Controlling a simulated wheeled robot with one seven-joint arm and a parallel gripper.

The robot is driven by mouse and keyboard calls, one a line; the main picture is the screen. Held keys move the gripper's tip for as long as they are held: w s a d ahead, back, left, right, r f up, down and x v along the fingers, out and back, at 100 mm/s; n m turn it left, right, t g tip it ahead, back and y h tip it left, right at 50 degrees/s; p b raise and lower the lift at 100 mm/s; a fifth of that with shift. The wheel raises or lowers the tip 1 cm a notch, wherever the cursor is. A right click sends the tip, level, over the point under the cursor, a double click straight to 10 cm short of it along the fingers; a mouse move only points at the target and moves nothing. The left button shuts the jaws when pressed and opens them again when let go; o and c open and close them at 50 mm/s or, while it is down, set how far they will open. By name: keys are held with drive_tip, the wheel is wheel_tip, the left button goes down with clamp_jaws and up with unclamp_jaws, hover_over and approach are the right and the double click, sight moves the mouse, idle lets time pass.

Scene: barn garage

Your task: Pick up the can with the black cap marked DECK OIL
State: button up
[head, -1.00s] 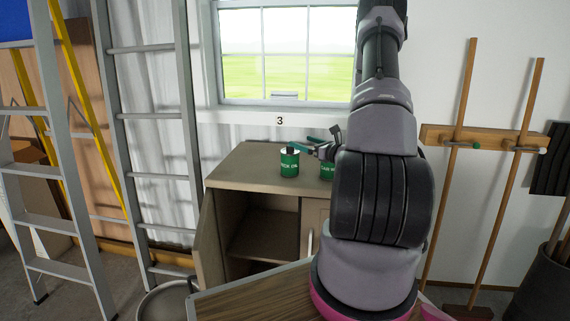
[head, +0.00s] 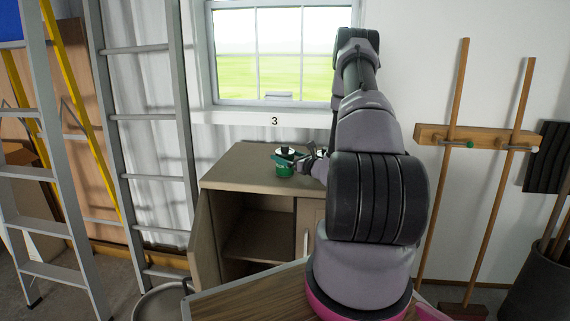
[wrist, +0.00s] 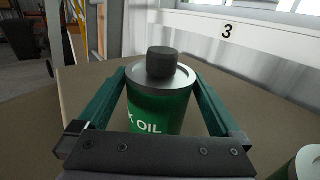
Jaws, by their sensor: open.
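The DECK OIL can (wrist: 160,108) is green with a silver top and a black cap. It stands upright on the cabinet top, with "K OIL" readable in the wrist view. In the head view the can (head: 284,171) is partly covered by my gripper (head: 284,157). My gripper (wrist: 159,80) is open, with one green finger on each side of the can. A gap shows beside the can near the finger bases; I cannot tell whether the fingertips touch it.
A second green can (wrist: 307,164) stands close by at the lower right of the wrist view. The cabinet (head: 232,170) has an open door at left. A ladder (head: 140,115) stands left of it. The wall and window (head: 270,55) are behind.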

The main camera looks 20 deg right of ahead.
drive_tip(key=shift+w, duration=0.2)
drive_tip(key=shift+a, duration=0.1)
drive_tip(key=c, duration=1.4)
